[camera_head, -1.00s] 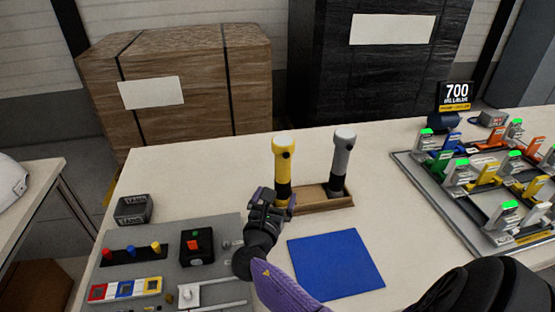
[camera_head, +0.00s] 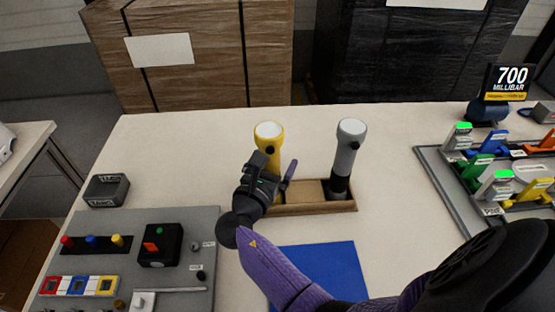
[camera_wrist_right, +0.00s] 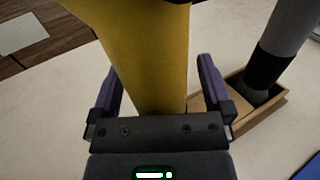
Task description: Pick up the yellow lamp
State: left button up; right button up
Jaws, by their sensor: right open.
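The yellow lamp (camera_head: 269,134) stands upright at the left end of a shallow wooden tray (camera_head: 312,208), its lower part hidden behind my right gripper. My right gripper (camera_head: 274,170) is open in front of the lamp, with its fingers on either side of the yellow body. In the right wrist view the yellow lamp (camera_wrist_right: 155,60) rises between the two purple fingers (camera_wrist_right: 162,85), with gaps visible beside it. A grey lamp (camera_head: 348,150) stands upright at the right end of the same tray. My left gripper is not in view.
A blue mat (camera_head: 325,268) lies in front of the tray, partly under my right arm. A grey control panel (camera_head: 190,228) and a small dark box (camera_head: 107,189) are at left. A rack of coloured parts (camera_head: 440,185) is at right. Table between is clear.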

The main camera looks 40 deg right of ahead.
jog(key=shift+a, duration=0.1)
jog(key=shift+c, duration=1.6)
grip_shut()
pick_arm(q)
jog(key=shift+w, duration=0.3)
